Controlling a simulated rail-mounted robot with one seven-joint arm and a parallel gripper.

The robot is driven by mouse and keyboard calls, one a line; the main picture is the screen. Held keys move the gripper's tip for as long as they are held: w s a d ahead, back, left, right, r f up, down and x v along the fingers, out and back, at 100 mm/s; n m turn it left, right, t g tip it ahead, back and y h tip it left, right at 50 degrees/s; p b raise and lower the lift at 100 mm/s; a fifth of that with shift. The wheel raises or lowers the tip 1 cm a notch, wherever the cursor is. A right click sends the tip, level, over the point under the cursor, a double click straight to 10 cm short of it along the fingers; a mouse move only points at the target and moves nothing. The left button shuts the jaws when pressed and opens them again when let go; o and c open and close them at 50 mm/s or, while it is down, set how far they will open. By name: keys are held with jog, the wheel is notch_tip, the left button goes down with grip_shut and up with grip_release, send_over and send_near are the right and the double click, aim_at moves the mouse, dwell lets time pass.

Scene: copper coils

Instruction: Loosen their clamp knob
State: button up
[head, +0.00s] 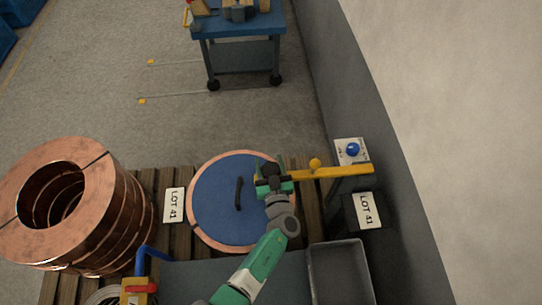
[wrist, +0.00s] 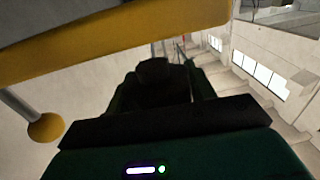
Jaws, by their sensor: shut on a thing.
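My gripper (head: 270,180) is at the left end of a yellow arm (head: 335,172), above the right part of a round blue lid with a copper rim (head: 217,205). It is shut on a dark knob at that end; the knob is mostly hidden by the fingers. In the wrist view the dark knob (wrist: 153,70) shows between the black fingers, in deep shadow, with the yellow arm (wrist: 110,45) crossing above. A yellow ball (head: 315,163) sits beside the arm and shows on a rod in the wrist view (wrist: 46,127).
A blue knob (head: 352,149) is on a pale box near the wall. A stack of copper coils (head: 85,205) stands at left on the pallet. A grey tray (head: 340,272) is at lower right.

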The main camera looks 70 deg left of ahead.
jog(key=n+g+b, duration=0.1)
jog(key=n+g, duration=0.2)
jog(key=g, duration=0.1)
jog(key=shift+f+g, duration=0.15)
jog(key=shift+g, duration=0.15)
jog(key=n+g+b, duration=0.1)
jog(key=g, duration=0.1)
jog(key=n+g+b, duration=0.1)
jog(key=b, duration=0.1)
jog(key=n+g+h+b, duration=0.1)
jog(key=g, duration=0.1)
jog(key=shift+s+f+n+g, duration=0.25)
jog(key=shift+s+n+g, duration=0.05)
jog(key=shift+s, duration=0.05)
jog(key=n+g+h+b, duration=0.1)
jog(key=b, duration=0.1)
jog(key=n+g+b, duration=0.1)
jog(key=g+b, duration=0.1)
jog(key=n+g+h+b, duration=0.1)
jog(key=b, duration=0.1)
jog(key=shift+s+d+r+g+h, duration=0.1)
jog(key=shift+s+d+g+h, duration=0.05)
jog(key=shift+s+g+h, duration=0.15)
jog(key=shift+d+r+n+g+h+b, duration=0.15)
jog(key=shift+n+g+h+b, duration=0.45)
jog(key=shift+b, duration=0.45)
jog(key=shift+s+r+n, duration=0.1)
jog(key=shift+r+n, duration=0.05)
jog(key=shift+n, duration=0.15)
jog(key=o, duration=1)
